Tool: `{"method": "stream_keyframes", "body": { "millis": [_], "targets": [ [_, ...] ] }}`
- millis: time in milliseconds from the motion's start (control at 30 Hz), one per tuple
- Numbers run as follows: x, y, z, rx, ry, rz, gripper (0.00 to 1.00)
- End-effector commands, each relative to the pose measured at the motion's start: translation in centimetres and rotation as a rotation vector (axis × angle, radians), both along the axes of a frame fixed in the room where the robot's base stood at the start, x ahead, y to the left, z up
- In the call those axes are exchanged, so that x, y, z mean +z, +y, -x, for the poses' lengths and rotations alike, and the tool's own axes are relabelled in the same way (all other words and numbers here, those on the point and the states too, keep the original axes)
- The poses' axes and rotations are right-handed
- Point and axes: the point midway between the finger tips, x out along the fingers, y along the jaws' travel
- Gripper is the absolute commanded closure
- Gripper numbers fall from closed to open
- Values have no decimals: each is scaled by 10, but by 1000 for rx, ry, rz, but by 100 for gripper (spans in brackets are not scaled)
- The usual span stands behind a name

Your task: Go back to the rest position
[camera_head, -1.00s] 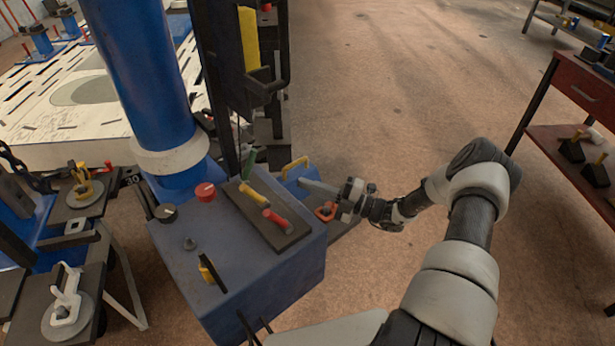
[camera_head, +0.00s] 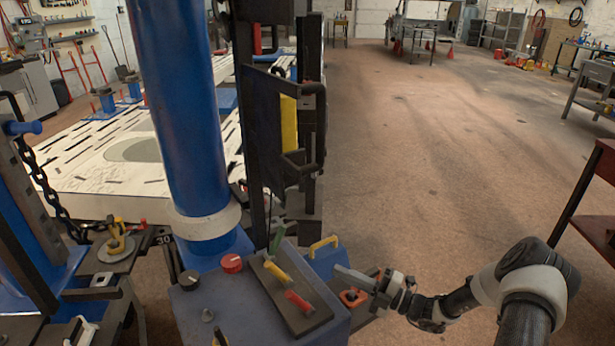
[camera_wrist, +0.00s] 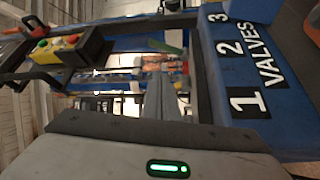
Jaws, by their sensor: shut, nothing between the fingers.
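My gripper (camera_head: 342,273) is at the end of my arm, reaching in from the lower right of the head view. It points left at the right side of the blue control box (camera_head: 243,312), close to its yellow handle (camera_head: 324,243). Its fingers are together and hold nothing. They also show in the wrist view (camera_wrist: 160,98) as one narrow grey shape. I cannot tell whether the fingertips touch the box. In the wrist view a blue panel with labels 1, 2, 3 and "VALVES" (camera_wrist: 264,78) is at the right.
A blue column (camera_head: 180,110) rises behind the box. Green, yellow and red (camera_head: 300,301) levers and a red knob (camera_head: 232,263) are on top. A slotted frame bench (camera_head: 100,165) is at the left, a red-brown workbench (camera_head: 598,232) at the right. Open floor (camera_head: 440,170) lies between.

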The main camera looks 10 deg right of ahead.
Motion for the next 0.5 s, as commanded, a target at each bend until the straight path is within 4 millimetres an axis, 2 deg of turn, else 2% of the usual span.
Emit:
{"method": "stream_keyframes", "body": {
  "millis": [133,233,400,500],
  "targets": [
    [27,18,6,105,-115,160,100],
    [55,39,21,245,-276,355,100],
    [100,68,58,528,-630,693,100],
    [126,77,82,699,-856,862,100]
  ]
}}
